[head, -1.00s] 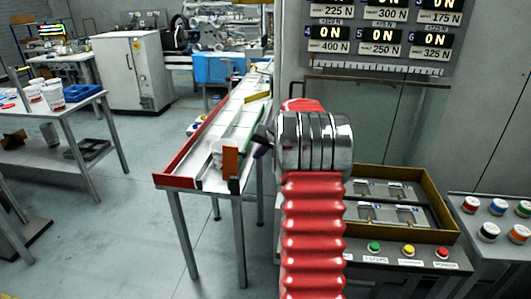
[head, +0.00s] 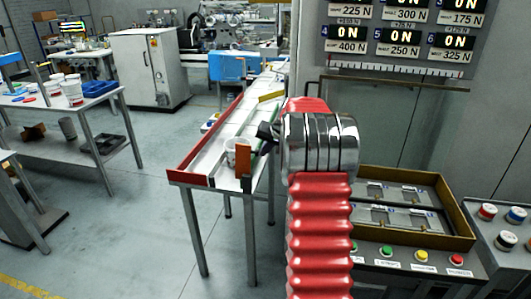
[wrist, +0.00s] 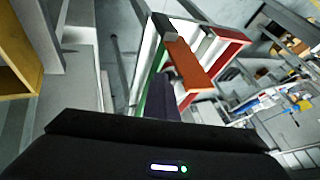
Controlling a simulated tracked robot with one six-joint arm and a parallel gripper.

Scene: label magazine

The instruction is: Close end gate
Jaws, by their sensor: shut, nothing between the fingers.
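The end gate (head: 243,158) is an orange flap at the near end of the long white trough (head: 228,130), towards its right side. In the wrist view the orange gate (wrist: 190,65) hangs from a dark hinge block and stands out at an angle to the trough's red end wall. My gripper (head: 265,140) is shut and empty, just right of the gate in the head view. Its dark purple fingers (wrist: 155,104) point towards the gate in the wrist view. I cannot tell whether they touch it.
A red wall (head: 205,137) runs along the trough's left side. A yellow bin (head: 455,215) with metal fixtures and a row of buttons are at right.

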